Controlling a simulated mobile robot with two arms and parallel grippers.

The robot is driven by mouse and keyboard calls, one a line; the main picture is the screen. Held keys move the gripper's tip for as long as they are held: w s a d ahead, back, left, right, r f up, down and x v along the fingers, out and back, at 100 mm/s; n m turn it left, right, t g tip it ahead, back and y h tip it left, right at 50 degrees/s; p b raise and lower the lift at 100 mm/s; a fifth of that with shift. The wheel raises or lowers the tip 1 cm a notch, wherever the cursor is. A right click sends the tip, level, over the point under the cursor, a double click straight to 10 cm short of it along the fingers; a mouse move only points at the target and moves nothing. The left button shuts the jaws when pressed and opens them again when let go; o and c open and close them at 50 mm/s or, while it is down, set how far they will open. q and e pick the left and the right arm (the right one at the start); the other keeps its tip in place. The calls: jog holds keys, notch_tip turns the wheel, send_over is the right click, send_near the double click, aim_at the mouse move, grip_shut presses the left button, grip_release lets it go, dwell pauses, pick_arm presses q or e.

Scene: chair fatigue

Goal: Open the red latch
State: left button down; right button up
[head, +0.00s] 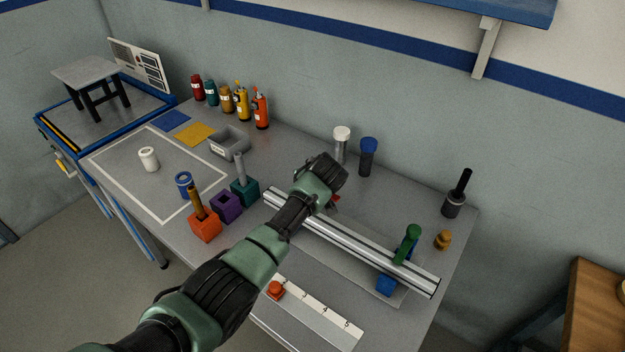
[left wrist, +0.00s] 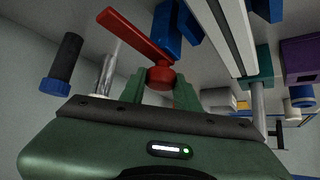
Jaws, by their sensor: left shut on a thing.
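The red latch (left wrist: 135,34) fills the upper left of the left wrist view, a long flat lever with a round red hub at its near end. A blue block (left wrist: 168,28) is beside the lever. My left gripper (left wrist: 160,90) has its green fingers on either side of the hub and is shut on it. In the head view my left gripper (head: 328,190) is over the far end of the silver rail and hides most of the red latch (head: 334,201); only a small red part shows. My right gripper is in neither view.
The silver rail (head: 360,245) has a green lever (head: 408,243) and blue clamp (head: 386,286) at its near end. A white-capped cylinder (head: 341,146) and blue-capped cylinder (head: 368,157) stand behind my gripper. Orange (head: 205,227), purple (head: 226,207) and teal blocks (head: 245,191) are at left.

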pick_arm(q)
jog(key=shift+w+r, duration=0.15)
jog(key=shift+r, duration=0.05)
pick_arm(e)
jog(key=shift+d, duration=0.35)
pick_arm(q)
jog(key=c, duration=1.4)
grip_release()
jog(key=o, duration=0.4)
jog(key=shift+c, duration=0.2)
jog(key=shift+f, duration=0.15)
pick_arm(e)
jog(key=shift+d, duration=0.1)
pick_arm(q)
jog(key=v, duration=0.7)
jog(key=shift+s+r, duration=0.25)
jog(key=shift+s, duration=0.05)
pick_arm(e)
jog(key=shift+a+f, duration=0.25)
pick_arm(q)
jog(key=shift+d+f, duration=0.1)
jog(key=shift+d, duration=0.05)
